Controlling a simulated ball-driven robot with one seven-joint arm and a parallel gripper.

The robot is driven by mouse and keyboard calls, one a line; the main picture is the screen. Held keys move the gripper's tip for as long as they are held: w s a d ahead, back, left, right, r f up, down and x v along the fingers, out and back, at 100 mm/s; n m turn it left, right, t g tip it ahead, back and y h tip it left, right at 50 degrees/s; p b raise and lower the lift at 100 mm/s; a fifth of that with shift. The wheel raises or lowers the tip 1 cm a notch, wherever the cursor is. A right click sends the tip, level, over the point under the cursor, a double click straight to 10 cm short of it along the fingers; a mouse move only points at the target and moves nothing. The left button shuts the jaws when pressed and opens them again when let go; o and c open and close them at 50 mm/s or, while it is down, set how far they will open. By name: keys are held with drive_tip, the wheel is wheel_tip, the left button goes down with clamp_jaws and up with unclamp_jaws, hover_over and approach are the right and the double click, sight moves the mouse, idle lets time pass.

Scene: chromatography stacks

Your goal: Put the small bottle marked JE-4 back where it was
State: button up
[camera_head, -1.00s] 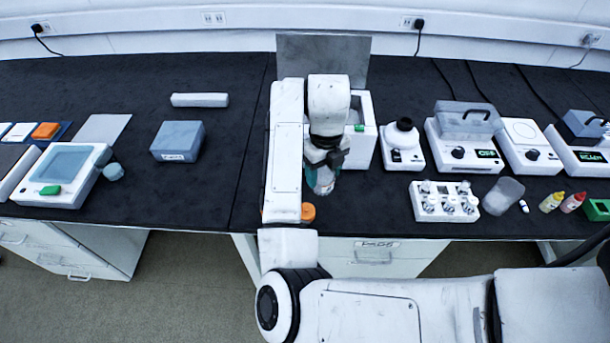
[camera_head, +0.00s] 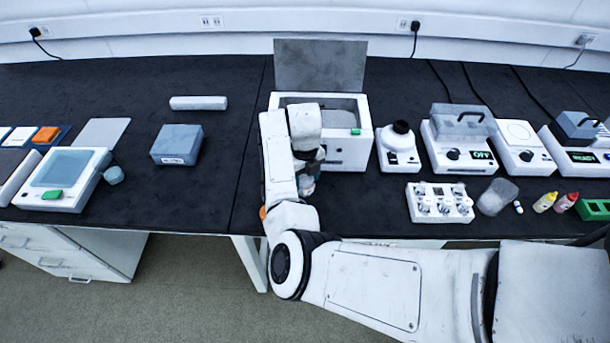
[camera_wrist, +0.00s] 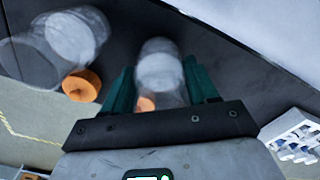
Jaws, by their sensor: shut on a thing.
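My gripper (camera_wrist: 160,84) is shut on a small clear bottle (camera_wrist: 159,66) with a whitish top. The bottle sits between the teal fingers, and an orange patch shows near its lower end. No marking on it can be read. In the head view my gripper (camera_head: 308,172) is in front of the white open box, above the dark bench near its front edge, with the bottle (camera_head: 306,187) partly hidden by the arm. A white rack (camera_head: 440,214) with several white-capped small bottles stands to the right; it also shows in the wrist view (camera_wrist: 298,140).
An orange cap (camera_wrist: 82,85) and a larger clear vessel (camera_wrist: 62,45) lie left of the fingers in the wrist view. The white box (camera_head: 348,152) has its lid (camera_head: 320,66) raised. A clear tub (camera_head: 497,196) stands beside the rack.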

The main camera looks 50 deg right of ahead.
drive_tip(key=shift+f, duration=0.1)
drive_tip(key=shift+f, duration=0.1)
drive_tip(key=o, duration=1.3)
